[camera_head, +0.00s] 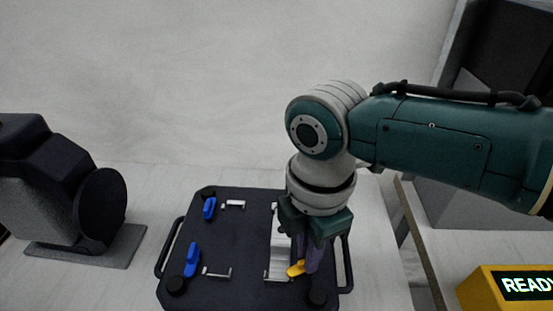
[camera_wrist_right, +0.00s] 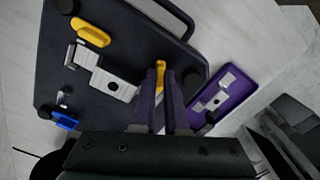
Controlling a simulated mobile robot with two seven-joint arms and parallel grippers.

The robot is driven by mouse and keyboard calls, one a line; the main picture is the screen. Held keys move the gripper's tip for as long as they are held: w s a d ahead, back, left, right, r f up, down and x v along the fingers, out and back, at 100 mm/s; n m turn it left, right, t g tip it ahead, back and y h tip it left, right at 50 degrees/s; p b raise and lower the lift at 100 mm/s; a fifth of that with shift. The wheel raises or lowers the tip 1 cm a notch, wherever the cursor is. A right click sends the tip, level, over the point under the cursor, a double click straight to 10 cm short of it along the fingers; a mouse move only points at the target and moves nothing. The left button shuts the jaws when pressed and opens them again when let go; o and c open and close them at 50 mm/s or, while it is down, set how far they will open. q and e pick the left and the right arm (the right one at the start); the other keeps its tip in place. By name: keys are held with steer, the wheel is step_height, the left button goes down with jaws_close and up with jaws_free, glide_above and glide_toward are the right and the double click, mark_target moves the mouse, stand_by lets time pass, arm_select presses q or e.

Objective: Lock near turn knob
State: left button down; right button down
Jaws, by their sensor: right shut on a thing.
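The near yellow turn knob (camera_head: 296,268) is on the dark board (camera_head: 232,235), near its right front corner. My right gripper (camera_head: 312,268) reaches down onto this knob and is shut on it; its fingers hide part of the knob in the head view. In the right wrist view the knob (camera_wrist_right: 161,76) shows between the fingertips of the right gripper (camera_wrist_right: 160,88). A second yellow knob (camera_wrist_right: 92,32) is at the far end of a metal bracket (camera_wrist_right: 108,80); my gripper hides it in the head view. My left gripper is not in view.
Blue knobs (camera_head: 191,260) are on the board's left half. A purple tray (camera_wrist_right: 222,92) lies beside the board in the wrist view. A dark device (camera_head: 65,190) stands at left, a yellow box marked READY (camera_head: 490,288) at lower right. The light surface behind the board is clear.

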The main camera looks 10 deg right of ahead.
steer(key=m+p, duration=0.1)
steer(key=m, duration=0.4)
steer(key=shift+p, duration=0.4)
steer(key=shift+m, duration=0.3)
steer(key=c, duration=0.9)
jaws_free()
steer(key=shift+c, duration=0.2)
steer(key=shift+r, duration=0.1)
steer(key=shift+r, duration=0.35)
step_height(320, 180, up, 9)
steer(key=p, duration=0.3)
